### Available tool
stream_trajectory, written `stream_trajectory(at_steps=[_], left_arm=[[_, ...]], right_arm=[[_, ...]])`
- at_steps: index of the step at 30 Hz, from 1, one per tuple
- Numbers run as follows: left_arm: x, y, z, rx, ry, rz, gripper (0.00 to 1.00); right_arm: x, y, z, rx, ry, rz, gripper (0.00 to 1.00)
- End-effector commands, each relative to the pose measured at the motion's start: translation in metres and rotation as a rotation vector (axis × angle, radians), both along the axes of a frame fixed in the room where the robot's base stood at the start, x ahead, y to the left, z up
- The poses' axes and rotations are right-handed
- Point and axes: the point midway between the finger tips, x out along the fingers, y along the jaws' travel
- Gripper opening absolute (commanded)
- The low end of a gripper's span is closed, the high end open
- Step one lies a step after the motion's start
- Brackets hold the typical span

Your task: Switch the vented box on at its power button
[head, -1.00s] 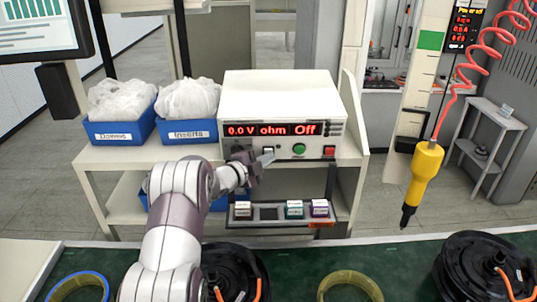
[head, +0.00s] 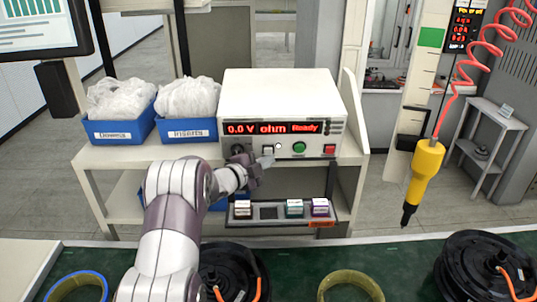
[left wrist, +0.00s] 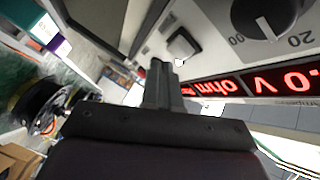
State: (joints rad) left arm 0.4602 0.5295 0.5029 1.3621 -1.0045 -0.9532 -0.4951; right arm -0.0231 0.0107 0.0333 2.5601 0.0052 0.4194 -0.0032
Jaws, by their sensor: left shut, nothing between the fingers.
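The vented box (head: 280,95) is a white instrument on the bench, its front facing me. Its red display (head: 271,128) reads "0.0 V ohm Ready". Below the display are a dark knob (head: 237,150), a small pale button (head: 268,149), a green button (head: 299,148) and a red button (head: 329,150). My left gripper (head: 267,161) is shut and empty, its tips just below the pale button. My right gripper is out of view.
Two blue bins, labelled Domes (head: 118,132) and Inserts (head: 188,130), stand left of the box. A tray with small coloured blocks (head: 294,207) hangs below it. A yellow tool (head: 425,172) hangs at the right. Motors and rings lie on the green table nearest me.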

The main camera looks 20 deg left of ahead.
Motion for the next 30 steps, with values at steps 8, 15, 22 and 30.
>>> stream_trajectory(at_steps=[8, 15, 22, 30], left_arm=[[-0.003, -0.002, -0.001, 0.0, 0.0, 0.0, 0.0], [-0.025, -0.012, -0.005, 0.0, -0.002, -0.001, 0.0], [-0.042, -0.02, -0.008, 0.0, 0.0, 0.0, 0.0], [-0.045, -0.022, -0.007, 0.0, -0.001, 0.0, 0.0]], right_arm=[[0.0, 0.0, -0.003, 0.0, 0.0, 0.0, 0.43], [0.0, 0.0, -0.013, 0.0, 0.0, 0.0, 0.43], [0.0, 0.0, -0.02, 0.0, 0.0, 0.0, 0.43], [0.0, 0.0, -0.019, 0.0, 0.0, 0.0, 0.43]])
